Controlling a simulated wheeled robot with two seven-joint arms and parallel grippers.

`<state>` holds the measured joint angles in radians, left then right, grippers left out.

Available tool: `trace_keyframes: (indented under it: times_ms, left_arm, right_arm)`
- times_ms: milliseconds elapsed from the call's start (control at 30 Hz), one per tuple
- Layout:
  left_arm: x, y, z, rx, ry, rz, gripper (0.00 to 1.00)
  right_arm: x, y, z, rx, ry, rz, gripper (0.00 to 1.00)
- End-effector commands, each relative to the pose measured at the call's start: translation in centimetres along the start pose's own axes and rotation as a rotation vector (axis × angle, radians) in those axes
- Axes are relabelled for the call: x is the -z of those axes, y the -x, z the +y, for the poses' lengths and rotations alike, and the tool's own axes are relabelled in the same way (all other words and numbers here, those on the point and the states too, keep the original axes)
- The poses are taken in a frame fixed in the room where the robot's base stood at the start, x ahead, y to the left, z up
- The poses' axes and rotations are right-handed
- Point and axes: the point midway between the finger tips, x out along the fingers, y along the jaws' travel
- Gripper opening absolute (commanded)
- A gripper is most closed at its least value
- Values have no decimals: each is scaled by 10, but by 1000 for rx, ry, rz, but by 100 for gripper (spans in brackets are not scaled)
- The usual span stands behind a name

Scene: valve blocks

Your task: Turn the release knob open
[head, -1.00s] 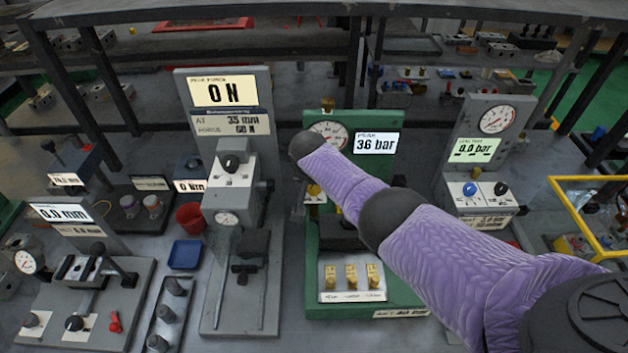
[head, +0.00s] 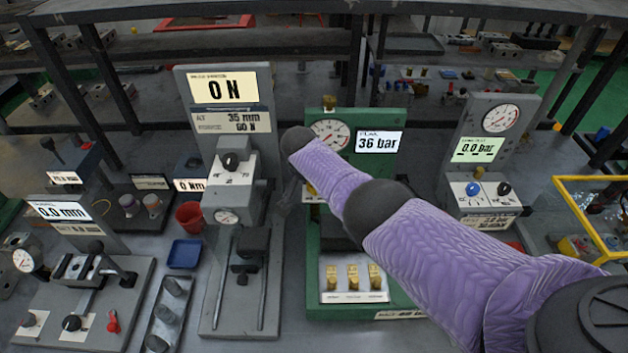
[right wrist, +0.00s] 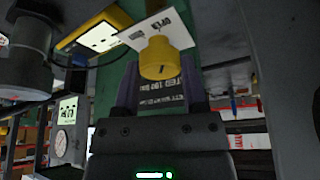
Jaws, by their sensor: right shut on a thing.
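The yellow release knob (right wrist: 157,52) is on a white label plate (right wrist: 166,26) in the right wrist view, with the word OPEN on the plate. My right gripper (right wrist: 160,70) is shut on the knob, with one finger on each side. A small dark mark shows on the knob, but I cannot tell which word it points to. In the head view the knob is mostly hidden by my purple right arm, at the left side of the green test stand (head: 318,240). The stand's display (head: 376,142) reads 36 bar. My left gripper is out of view.
A grey press stand (head: 225,310) reading 0 N is close at left of the green stand. A grey gauge stand (head: 497,100) reading 0.0 bar is at right. Several brass pieces (head: 353,278) are on the green stand's front. A blue tray (head: 186,254) and red cup (head: 190,216) are further left.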

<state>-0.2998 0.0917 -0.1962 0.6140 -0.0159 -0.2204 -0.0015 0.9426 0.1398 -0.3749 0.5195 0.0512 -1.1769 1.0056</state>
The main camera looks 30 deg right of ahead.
Motion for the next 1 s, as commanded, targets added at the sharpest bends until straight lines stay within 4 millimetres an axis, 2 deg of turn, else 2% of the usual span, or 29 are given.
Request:
trace_keyframes:
  times_ms: [33,67,200,233,533,800,1000]
  left_arm:
    - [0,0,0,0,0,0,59]
    - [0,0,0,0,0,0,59]
    - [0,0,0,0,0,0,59]
    - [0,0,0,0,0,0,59]
    - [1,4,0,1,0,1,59]
    - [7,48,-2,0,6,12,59]
    - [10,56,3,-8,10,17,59]
  right_arm:
    - [1,1,0,2,-2,1,0]
    - [1,1,0,2,-1,1,56]
    - [1,0,0,2,-1,1,86]
    - [1,0,0,1,-1,1,90]
    - [3,6,0,2,0,1,90]
    - [29,69,0,3,-1,4,90]
    - [38,92,0,2,0,1,90]
